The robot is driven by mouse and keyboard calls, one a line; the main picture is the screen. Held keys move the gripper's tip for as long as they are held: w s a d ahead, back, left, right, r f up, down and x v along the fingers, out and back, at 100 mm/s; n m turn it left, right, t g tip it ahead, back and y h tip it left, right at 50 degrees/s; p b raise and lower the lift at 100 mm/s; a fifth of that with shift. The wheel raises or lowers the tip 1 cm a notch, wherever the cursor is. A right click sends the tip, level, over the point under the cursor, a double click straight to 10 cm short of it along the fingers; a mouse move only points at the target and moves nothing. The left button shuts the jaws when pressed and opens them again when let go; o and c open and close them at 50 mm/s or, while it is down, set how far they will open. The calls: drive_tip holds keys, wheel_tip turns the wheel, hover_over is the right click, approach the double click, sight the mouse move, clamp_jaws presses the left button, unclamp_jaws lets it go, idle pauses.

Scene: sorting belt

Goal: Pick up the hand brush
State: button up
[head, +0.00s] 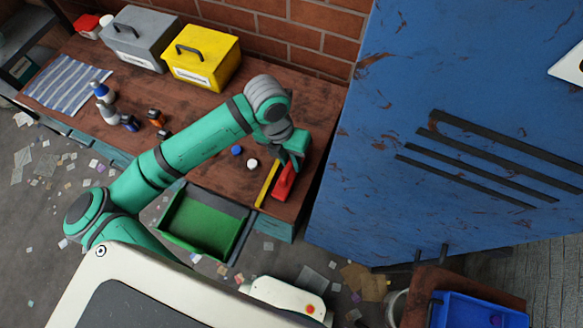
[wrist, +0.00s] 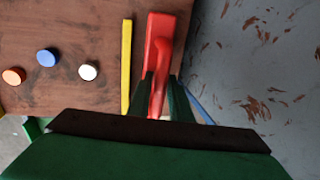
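The red hand brush (head: 284,181) lies at the right end of the brown workbench (head: 75,52), beside a yellow strip. In the wrist view the hand brush (wrist: 158,30) has its wide part at the top and its handle running down toward my gripper (wrist: 161,82). My gripper (head: 291,160) points down over the brush in the head view and hides part of it. Its two dark green fingers stand on either side of the red handle, apart from each other. A narrow gap seems to show between handle and right finger. The lower end of the handle is hidden.
The yellow strip (wrist: 126,65) lies close left of the brush. A blue cap (wrist: 46,57), a white cap (wrist: 88,71) and an orange cap (wrist: 14,76) lie further left. A large blue cabinet (head: 400,130) stands close right. A green tray (head: 205,222) sits below the bench edge.

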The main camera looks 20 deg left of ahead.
clamp_jaws()
drive_tip(key=shift+r, duration=0.1)
